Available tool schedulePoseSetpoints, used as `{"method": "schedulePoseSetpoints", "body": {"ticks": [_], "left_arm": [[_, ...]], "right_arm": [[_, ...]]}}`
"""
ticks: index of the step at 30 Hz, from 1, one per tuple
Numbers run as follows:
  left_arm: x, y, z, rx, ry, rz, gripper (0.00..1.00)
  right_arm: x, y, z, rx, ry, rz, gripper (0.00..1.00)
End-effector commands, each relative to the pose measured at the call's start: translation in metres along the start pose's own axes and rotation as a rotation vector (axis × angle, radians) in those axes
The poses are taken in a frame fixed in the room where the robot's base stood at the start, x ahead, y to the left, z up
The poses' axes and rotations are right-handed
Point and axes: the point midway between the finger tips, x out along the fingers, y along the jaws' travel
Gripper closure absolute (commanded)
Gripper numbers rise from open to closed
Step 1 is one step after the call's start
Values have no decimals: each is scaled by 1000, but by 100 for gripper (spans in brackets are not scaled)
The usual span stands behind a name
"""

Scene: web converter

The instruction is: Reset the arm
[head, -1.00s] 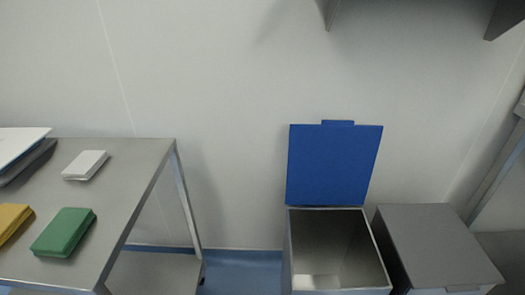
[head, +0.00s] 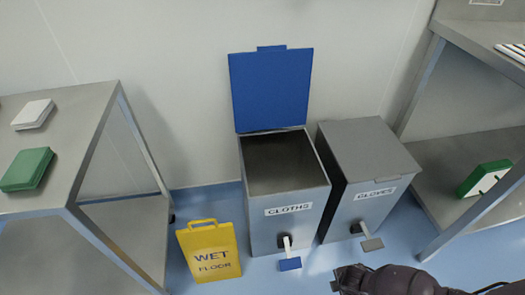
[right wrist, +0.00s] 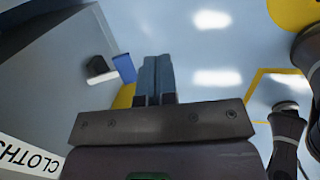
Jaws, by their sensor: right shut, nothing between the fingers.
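My right gripper (right wrist: 157,78) shows in the right wrist view with its two bluish fingers pressed together and nothing between them. It points out over the blue floor near the cloths bin, whose label (right wrist: 25,158) shows at the lower left. A dark part of my arm enters the head view at the bottom right, in front of the bins; its fingers cannot be made out there. My left gripper is in neither view.
The cloths bin (head: 290,230) stands with its blue lid (head: 270,90) up; its blue pedal (head: 290,264) sticks out in front. A closed gloves bin (head: 365,150) stands beside it. A yellow wet floor sign (head: 210,250) stands left. Metal tables (head: 85,130) flank both sides.

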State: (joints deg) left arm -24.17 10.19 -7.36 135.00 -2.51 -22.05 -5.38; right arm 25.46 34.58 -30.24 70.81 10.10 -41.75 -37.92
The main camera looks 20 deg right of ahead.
Motion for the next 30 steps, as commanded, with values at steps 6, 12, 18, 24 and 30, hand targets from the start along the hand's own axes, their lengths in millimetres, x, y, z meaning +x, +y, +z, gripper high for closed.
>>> {"method": "schedulePoseSetpoints", "body": {"ticks": [6,12,18,24,30], "left_arm": [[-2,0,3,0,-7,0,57],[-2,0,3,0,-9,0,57],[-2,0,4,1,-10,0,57],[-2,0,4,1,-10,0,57],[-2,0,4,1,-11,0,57]], "right_arm": [[-29,-30,-11,100,97,35,100],[-77,-52,-17,229,210,94,100],[-152,-65,-15,388,341,179,100],[-230,-65,-10,515,454,261,100],[-289,-61,-6,588,532,320,100]]}}
